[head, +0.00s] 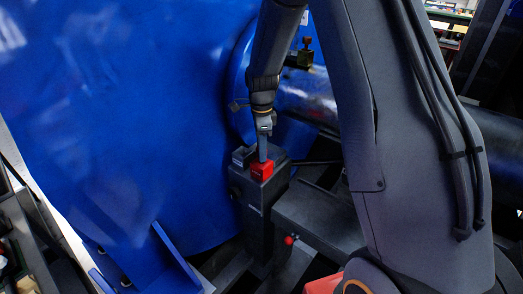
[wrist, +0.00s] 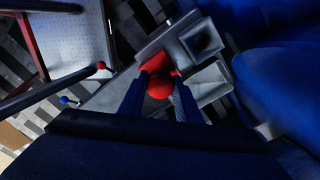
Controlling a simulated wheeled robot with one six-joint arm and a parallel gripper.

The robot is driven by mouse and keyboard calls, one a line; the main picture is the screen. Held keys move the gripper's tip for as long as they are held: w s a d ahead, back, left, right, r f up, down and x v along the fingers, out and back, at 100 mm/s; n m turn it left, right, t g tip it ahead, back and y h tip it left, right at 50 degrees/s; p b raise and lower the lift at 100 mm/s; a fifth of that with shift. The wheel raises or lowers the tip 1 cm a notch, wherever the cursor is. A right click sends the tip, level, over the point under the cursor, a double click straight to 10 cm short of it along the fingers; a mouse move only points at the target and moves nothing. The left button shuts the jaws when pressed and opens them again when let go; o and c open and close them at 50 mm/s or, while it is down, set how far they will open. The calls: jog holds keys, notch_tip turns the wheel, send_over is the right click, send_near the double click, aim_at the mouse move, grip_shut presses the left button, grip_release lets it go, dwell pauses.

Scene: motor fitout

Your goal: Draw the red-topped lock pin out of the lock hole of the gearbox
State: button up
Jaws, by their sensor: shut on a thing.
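The red-topped lock pin shows as a red block (head: 262,171) on top of a dark grey upright housing (head: 258,205), which I take to be the gearbox. My gripper (head: 264,156) points down and its fingers reach the red top. In the wrist view my gripper (wrist: 158,92) has its two fingers on either side of the red top (wrist: 159,84) and is shut on it. The pin's shank and the lock hole are hidden under the red top, so I cannot tell how deep the pin sits.
A large blue casing (head: 130,110) stands close on the left, with a dark shaft (head: 310,98) behind my gripper. A grey ledge (head: 318,215) and a red-knobbed lever (head: 289,240) lie to the right. In the wrist view, a square-mouthed grey socket (wrist: 202,40) is beside the pin.

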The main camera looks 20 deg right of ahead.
jog(key=shift+r+p, duration=1.75)
jog(key=shift+r, duration=0.95)
